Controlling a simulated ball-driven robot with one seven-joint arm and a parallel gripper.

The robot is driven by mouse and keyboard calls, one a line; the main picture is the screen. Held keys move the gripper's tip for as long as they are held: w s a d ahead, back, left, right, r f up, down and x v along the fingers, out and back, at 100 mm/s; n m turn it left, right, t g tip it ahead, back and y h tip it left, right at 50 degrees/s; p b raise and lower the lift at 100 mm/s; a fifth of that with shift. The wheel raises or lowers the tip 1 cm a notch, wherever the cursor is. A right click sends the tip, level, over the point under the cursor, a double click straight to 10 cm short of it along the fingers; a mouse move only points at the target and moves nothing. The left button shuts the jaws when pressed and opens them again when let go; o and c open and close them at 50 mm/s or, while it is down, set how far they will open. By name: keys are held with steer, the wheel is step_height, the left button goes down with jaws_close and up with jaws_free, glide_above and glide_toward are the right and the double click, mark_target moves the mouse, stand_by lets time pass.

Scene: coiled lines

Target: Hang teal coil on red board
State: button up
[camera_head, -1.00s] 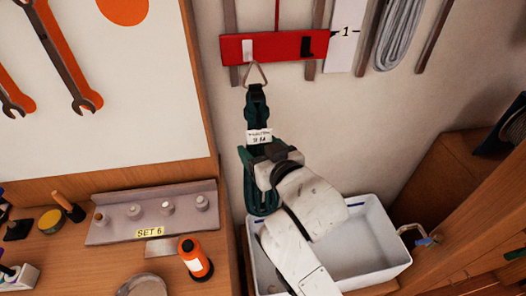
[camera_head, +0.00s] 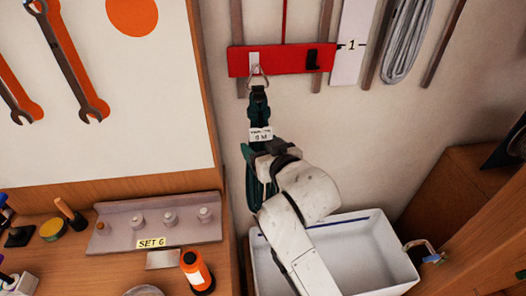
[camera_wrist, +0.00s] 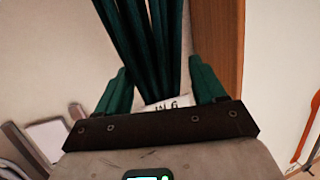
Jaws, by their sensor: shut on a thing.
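The red board (camera_head: 285,60) is on the wall, with a white hook (camera_head: 254,60) at left and a black hook (camera_head: 313,59) at right. The teal coil (camera_head: 256,185) hangs upright below it, with a black strap, a white label (camera_head: 260,134) and a metal ring (camera_head: 260,82) on top. The ring overlaps the white hook's lower end; I cannot tell whether it is around the hook. My gripper (camera_head: 264,160) is shut on the coil below the label. Teal strands (camera_wrist: 150,45) fill the wrist view's middle.
A white bin (camera_head: 345,250) stands below my arm. A grey coil (camera_head: 402,45) hangs to the right of the board. At left are a bench with a grey rack (camera_head: 155,225), an orange bottle (camera_head: 197,270) and wall-hung wrenches (camera_head: 68,65).

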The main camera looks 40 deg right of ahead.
steer(key=shift+w+d, duration=0.55)
steer(key=shift+w, duration=0.2)
steer(key=shift+w+d+f+b, duration=0.3)
steer(key=shift+w+f+b, duration=0.1)
steer(key=shift+w+f, duration=0.15)
steer(key=shift+w, duration=0.1)
steer(key=o, duration=1.3)
steer(key=shift+c, duration=0.2)
steer(key=shift+o, duration=1.2)
steer(key=shift+f, duration=0.15)
